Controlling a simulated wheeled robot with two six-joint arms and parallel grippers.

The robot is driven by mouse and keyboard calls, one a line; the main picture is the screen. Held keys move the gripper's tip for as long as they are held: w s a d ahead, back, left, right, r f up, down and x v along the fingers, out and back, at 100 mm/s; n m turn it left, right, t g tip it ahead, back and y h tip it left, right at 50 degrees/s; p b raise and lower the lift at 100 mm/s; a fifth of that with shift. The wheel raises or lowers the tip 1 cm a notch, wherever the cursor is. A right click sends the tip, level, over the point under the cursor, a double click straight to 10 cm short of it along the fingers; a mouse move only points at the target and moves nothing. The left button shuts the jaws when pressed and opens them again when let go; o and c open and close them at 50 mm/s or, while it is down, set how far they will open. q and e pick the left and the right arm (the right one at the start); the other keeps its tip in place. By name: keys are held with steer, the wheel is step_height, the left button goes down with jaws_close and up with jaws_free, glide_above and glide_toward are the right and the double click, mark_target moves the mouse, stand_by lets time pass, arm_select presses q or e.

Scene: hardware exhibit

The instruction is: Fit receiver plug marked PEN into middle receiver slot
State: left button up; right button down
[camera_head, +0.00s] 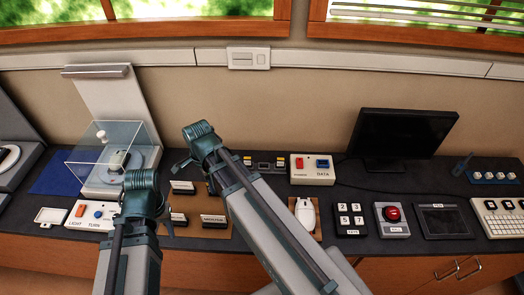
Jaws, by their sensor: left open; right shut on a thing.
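The receiver (264,164) is a low dark unit with yellow marks at the back of the counter, partly hidden by my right arm. I cannot make out its middle slot. Several dark labelled blocks, one of them a plug-like block (213,219), lie on a brown mat (212,234). I cannot read PEN on any of them. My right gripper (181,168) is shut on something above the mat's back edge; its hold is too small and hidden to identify. My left gripper (166,222) is open, low near the mat's left side.
A clear hinged cover (105,146) stands over a device at left. A white mouse-like device (305,213), a keypad (350,219), a red button (392,214) and a monitor (404,133) are at right.

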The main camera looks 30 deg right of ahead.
steer(key=shift+w+f, duration=0.1)
steer(key=shift+f, duration=0.25)
steer(key=w+d+m, duration=0.3)
steer(key=d, duration=0.9)
steer(key=w+d+m, duration=0.3)
steer(key=w+d, duration=0.1)
steer(key=d, duration=0.8)
steer(key=shift+w+f+m+b, duration=0.25)
steer(key=shift+f+m+b, duration=0.15)
steer(key=shift+b, duration=0.05)
step_height(320, 180, down, 6)
steer(key=b, duration=0.6)
steer(key=shift+f, duration=0.15)
steer(key=shift+f+b, duration=1)
steer(key=shift+b, duration=0.2)
steer(key=c, duration=0.7)
jaws_free()
steer(key=shift+c, duration=0.2)
